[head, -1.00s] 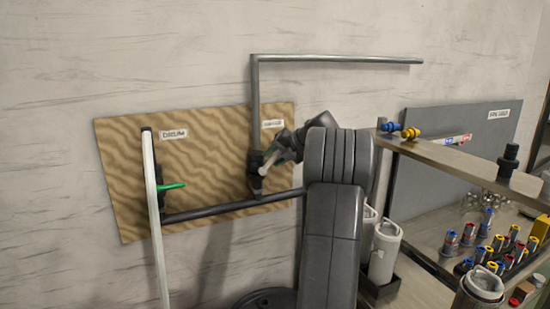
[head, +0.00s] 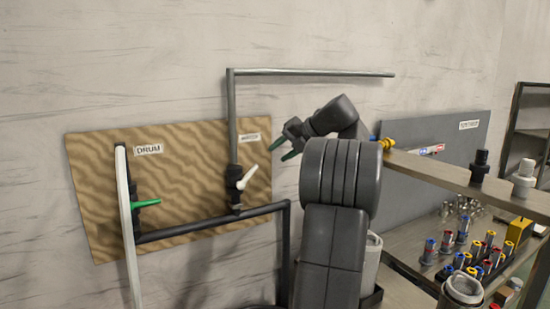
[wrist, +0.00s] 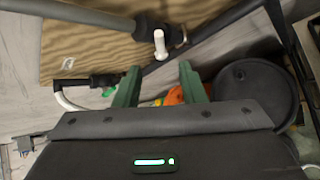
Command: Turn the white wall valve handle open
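The white valve handle (head: 248,177) sits on a dark valve body (head: 233,190) on the pipe at the right part of the brown wall panel. It slants up and to the right.
Grey pipes (head: 310,72) frame the white handle's valve.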

